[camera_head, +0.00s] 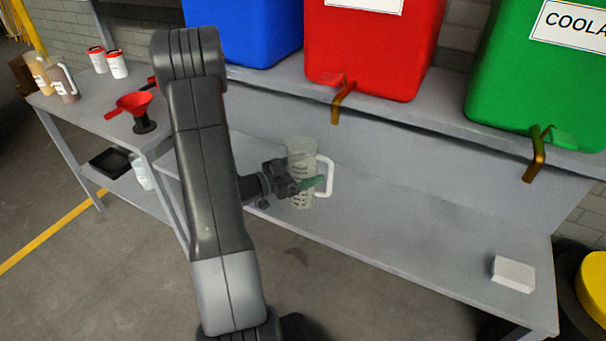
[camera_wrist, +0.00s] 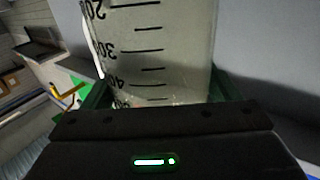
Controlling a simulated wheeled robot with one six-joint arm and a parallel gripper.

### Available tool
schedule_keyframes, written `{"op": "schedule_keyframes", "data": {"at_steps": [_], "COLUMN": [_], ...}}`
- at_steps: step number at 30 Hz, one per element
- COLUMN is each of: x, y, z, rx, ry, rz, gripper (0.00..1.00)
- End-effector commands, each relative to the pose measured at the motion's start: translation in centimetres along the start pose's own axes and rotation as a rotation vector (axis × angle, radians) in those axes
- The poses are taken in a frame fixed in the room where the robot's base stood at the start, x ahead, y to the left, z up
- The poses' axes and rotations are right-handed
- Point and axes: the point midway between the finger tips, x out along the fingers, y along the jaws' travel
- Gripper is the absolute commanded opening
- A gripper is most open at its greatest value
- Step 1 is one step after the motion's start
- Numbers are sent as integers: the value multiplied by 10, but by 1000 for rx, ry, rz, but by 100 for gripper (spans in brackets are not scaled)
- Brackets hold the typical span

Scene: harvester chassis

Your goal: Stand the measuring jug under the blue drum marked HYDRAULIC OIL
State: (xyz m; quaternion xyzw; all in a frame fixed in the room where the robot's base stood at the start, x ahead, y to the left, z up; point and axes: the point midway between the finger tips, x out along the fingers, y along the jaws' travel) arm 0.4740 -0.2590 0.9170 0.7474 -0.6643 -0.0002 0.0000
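The clear measuring jug (camera_head: 299,156) with a white handle is upright over the lower bench, roughly below the red drum. I cannot tell whether its base touches the bench. Its upside-down scale fills the wrist view (camera_wrist: 150,40). My gripper (camera_head: 301,187) has its green fingers on both sides of the jug, apparently against its walls. The blue drum (camera_head: 243,30) stands on the raised shelf at the upper left of the jug. No HYDRAULIC OIL label shows on its visible part, and its tap is not visible, with my arm covering the area in front.
The red drum (camera_head: 370,50) and green COOLANT drum (camera_head: 540,85) have taps overhanging the bench (camera_head: 420,235). A white block (camera_head: 513,273) lies at the bench's right end. A red funnel (camera_head: 133,104), white-and-red containers and jugs stand on the left table. The bench's middle is clear.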

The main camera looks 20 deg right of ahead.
Motion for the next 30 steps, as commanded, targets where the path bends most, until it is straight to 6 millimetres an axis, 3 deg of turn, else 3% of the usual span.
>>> {"op": "schedule_keyframes", "data": {"at_steps": [1,4,6,20,30], "x": [0,0,0,-4,-4], "y": [0,0,0,2,2], "z": [0,0,0,-8,-58], "rx": [0,0,0,3,6], "ry": [0,0,0,1,1], "rz": [0,0,0,0,0], "gripper": [72,53,47,47,47]}}
